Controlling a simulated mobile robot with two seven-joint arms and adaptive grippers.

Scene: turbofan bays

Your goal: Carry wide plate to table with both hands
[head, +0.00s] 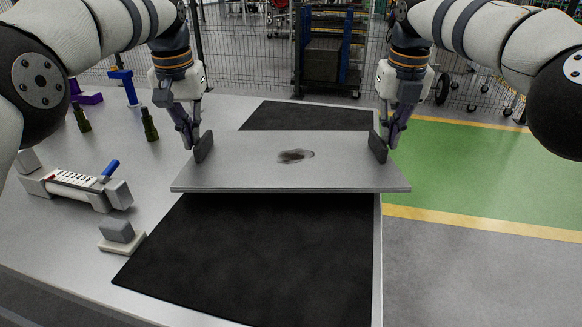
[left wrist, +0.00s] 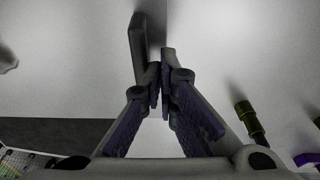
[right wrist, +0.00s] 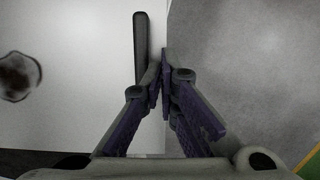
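The wide plate (head: 245,175) is a flat grey slab with a dark oval mark in its middle. It lies level over the black mat (head: 250,260); how far above it, I cannot tell. An upright dark grip stands near each end, the left one (head: 204,147) and the right one (head: 377,148). My left gripper (head: 195,137) is at the left grip, fingers pointing down and nearly together. My right gripper (head: 385,138) is the same at the right grip. Both grips also show in the left wrist view (left wrist: 139,40) and right wrist view (right wrist: 140,45). The fingers partly hide the contact.
The light table (head: 60,240) carries a device with a blue lever (head: 75,188), a small grey block (head: 120,232) and dark green cylinders (head: 149,124) on its left. The plate's right end overhangs the table edge. A green floor area (head: 480,170) lies right, a mesh fence behind.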

